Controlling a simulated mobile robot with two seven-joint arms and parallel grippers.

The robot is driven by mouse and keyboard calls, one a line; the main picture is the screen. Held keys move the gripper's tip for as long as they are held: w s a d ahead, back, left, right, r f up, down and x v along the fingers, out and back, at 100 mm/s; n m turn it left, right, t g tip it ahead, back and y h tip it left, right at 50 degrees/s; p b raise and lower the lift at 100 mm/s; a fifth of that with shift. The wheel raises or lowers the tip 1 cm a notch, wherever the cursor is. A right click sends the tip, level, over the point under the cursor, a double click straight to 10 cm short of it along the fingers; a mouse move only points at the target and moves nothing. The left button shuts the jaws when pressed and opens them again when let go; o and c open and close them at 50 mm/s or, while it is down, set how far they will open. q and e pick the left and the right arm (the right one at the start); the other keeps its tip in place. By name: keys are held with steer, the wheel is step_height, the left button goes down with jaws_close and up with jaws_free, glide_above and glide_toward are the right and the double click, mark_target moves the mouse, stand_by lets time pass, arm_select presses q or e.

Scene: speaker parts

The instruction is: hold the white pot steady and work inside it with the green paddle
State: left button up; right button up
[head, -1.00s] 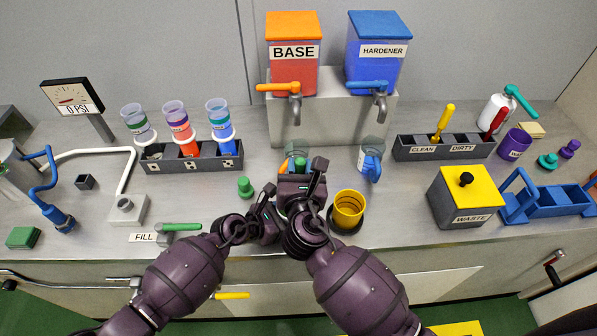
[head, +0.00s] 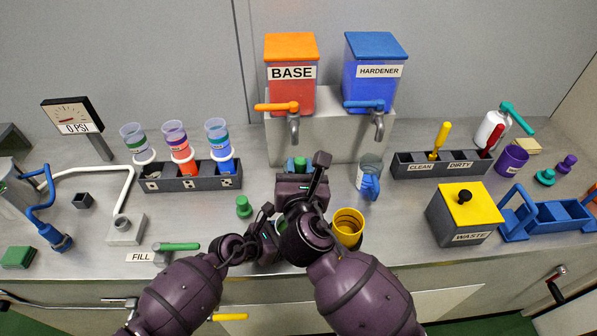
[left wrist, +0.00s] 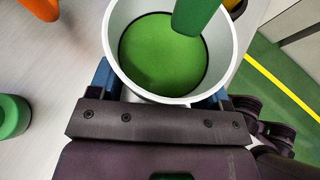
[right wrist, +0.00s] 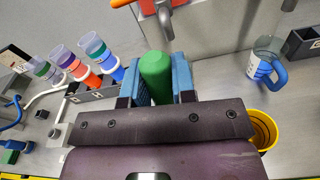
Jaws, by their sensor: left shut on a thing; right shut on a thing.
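The white pot (left wrist: 114,45) shows in the left wrist view, open at the top, with a flat green fill (left wrist: 155,65) inside. My left gripper (left wrist: 160,93) is shut on the pot, its blue fingers at either side. The green paddle (left wrist: 197,16) reaches into the pot from above, near the far right wall; whether its tip touches the fill I cannot tell. My right gripper (right wrist: 155,86) is shut on the paddle's green handle (right wrist: 155,70), which stands between its blue fingers. In the head view my arms hide most of the pot, and the handle top (head: 300,163) shows above my right gripper.
A yellow cup (head: 348,225) stands close right of my right arm. A small green cylinder (head: 244,207) stands to the left. The orange BASE tank (head: 291,85) and blue HARDENER tank (head: 374,85) stand behind. A measuring cup (head: 369,177) stands right of my grippers.

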mark_target(299, 159)
stand_by(0.4)
steer(key=shift+r, duration=2.3)
arm_select(q)
steer(key=o, duration=1)
steer(key=v, duration=1.2)
steer(key=shift+a, duration=0.1)
